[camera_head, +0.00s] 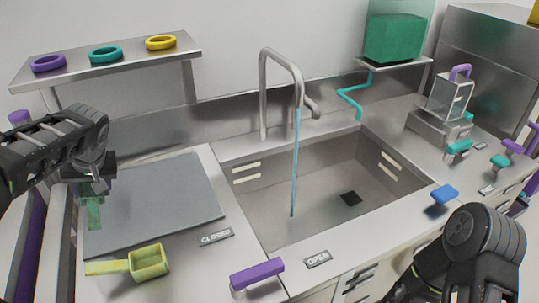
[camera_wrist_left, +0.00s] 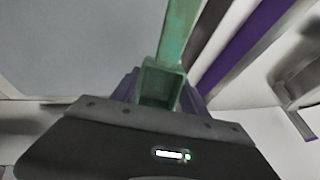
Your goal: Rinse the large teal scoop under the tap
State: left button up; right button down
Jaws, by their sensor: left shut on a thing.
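A teal-green scoop (camera_head: 94,212) hangs from my left gripper (camera_head: 92,188) over the left edge of the grey mat. In the left wrist view, the scoop (camera_wrist_left: 178,35) is between the fingers, with a hollow end close to the palm. My left gripper is shut on it. The tap (camera_head: 281,60) arches over the steel sink (camera_head: 325,200). A thin blue water stream (camera_head: 296,160) falls from it into the basin. The scoop is well left of the stream. My right arm shows at the bottom right, but its fingertips are out of view.
A yellow scoop (camera_head: 148,262) lies on the front left counter. A purple lever (camera_head: 257,273) stands at the front edge, by OPEN (camera_head: 317,259) and CLOSED (camera_head: 216,237) labels. A blue lever (camera_head: 445,194) is right of the sink. A shelf (camera_head: 110,62) holds rings.

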dwell(0.6)
jog(key=shift+f, duration=0.1)
dwell(0.3)
dwell(0.5)
jog(key=shift+f+b, duration=0.2)
jog(key=shift+b, duration=0.1)
dwell(0.6)
dwell(0.4)
jog(key=shift+f, duration=0.15)
dwell(0.5)
jog(key=shift+f, duration=0.1)
dwell(0.7)
